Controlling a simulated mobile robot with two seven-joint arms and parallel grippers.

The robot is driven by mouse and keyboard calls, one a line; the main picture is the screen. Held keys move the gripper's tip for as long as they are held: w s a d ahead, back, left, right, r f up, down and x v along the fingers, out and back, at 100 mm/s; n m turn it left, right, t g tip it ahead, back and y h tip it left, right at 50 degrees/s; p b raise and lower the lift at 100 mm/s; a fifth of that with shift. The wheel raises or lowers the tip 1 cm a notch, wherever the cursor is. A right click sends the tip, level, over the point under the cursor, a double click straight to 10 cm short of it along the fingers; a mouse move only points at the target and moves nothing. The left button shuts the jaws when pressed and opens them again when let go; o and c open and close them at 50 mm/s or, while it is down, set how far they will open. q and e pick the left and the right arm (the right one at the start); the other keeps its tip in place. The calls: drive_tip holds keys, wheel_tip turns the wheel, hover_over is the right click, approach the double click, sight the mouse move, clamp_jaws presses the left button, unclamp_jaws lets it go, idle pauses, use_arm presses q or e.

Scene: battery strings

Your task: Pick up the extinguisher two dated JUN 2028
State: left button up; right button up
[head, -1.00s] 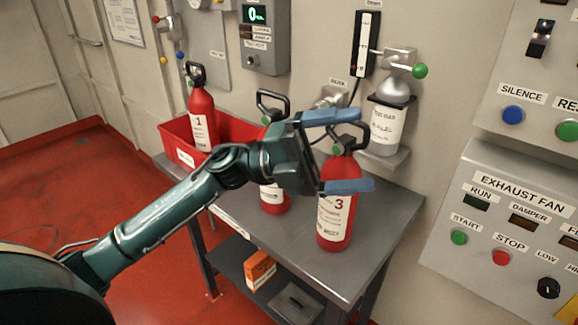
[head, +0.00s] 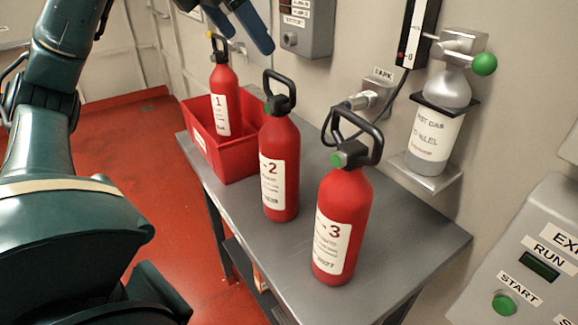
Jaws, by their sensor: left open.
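Extinguisher two (head: 281,170) is red with a black handle and a white label marked 2. It stands upright on the grey table, between the other two extinguishers; its date is too small to read. Extinguisher three (head: 343,225) stands upright nearer, to its right. Extinguisher one (head: 226,100) stands in the red bin at the left. My left gripper (head: 246,30) is at the top of the head view, open and empty, its blue fingers above and beyond extinguisher one, apart from extinguisher two. Its upper part is cut off by the frame. My right gripper is not in view.
The grey table (head: 405,240) has bare room at its right and front. The red bin (head: 237,160) sits on its left end. A gas cylinder (head: 438,125) on a wall bracket and a hose fitting (head: 367,97) stick out behind the table.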

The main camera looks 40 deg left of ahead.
sight(276, 74)
use_arm(q)
drive_tip(key=x, duration=1.1)
drive_tip(key=shift+d, duration=0.2)
drive_tip(key=shift+r, duration=0.1)
drive_tip(key=c, duration=1.8)
drive_tip(key=shift+w+r, duration=0.15)
drive_tip(key=shift+r, duration=0.05)
drive_tip(key=shift+c, duration=0.7)
drive_tip(key=shift+r, duration=0.1)
